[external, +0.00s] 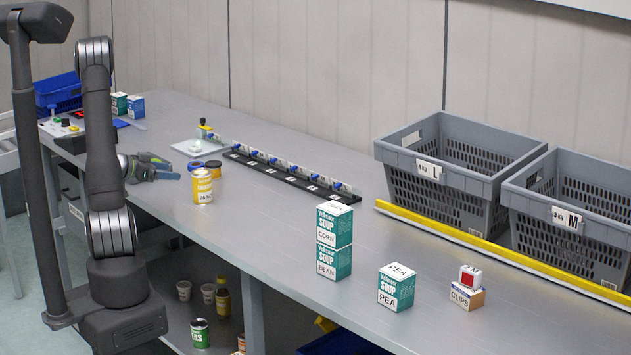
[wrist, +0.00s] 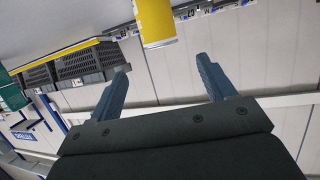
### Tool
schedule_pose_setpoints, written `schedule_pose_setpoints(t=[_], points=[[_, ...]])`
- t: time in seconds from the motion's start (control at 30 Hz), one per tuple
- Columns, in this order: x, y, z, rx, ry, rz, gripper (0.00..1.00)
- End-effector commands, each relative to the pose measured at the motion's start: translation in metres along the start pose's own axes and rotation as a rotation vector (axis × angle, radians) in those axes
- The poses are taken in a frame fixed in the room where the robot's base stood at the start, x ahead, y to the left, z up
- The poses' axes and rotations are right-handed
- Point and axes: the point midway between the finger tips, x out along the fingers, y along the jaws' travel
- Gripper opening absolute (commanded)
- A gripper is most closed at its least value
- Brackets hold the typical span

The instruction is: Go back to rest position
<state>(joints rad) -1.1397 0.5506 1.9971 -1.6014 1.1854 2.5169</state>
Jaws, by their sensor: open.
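My gripper (external: 167,172) is at the left part of the grey table in the external view, low over its front edge and pointing right. In the wrist view its two blue-grey fingers (wrist: 165,82) are spread apart with nothing between them. A yellow can (external: 202,186) stands on the table just beyond the fingertips, apart from them. The can also shows in the wrist view (wrist: 155,22), at the top and ahead of the fingers. My arm rises at the left of the external view, its base at the lower left.
Boxes marked corn (external: 334,224) and bean (external: 333,263) are stacked mid-table. A pea box (external: 396,288) and a clips box (external: 467,297) stand to the right. Grey crates (external: 480,185) stand behind a yellow rail (external: 480,243). A black strip (external: 290,178) runs along the back.

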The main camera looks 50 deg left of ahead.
Motion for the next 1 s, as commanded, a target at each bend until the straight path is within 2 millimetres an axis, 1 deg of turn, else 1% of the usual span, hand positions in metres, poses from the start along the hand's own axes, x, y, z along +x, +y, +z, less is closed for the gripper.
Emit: schedule_pose_setpoints(t=[0.3,0.47,0.67,1.0], points=[[0.001,0.000,0.000,0.000,0.000,0.001,0.76],[0.011,0.001,0.000,0.001,0.000,0.004,0.76],[0.041,0.001,0.000,-0.001,0.000,0.006,0.76],[0.103,0.001,0.001,0.000,-0.001,0.005,0.76]])
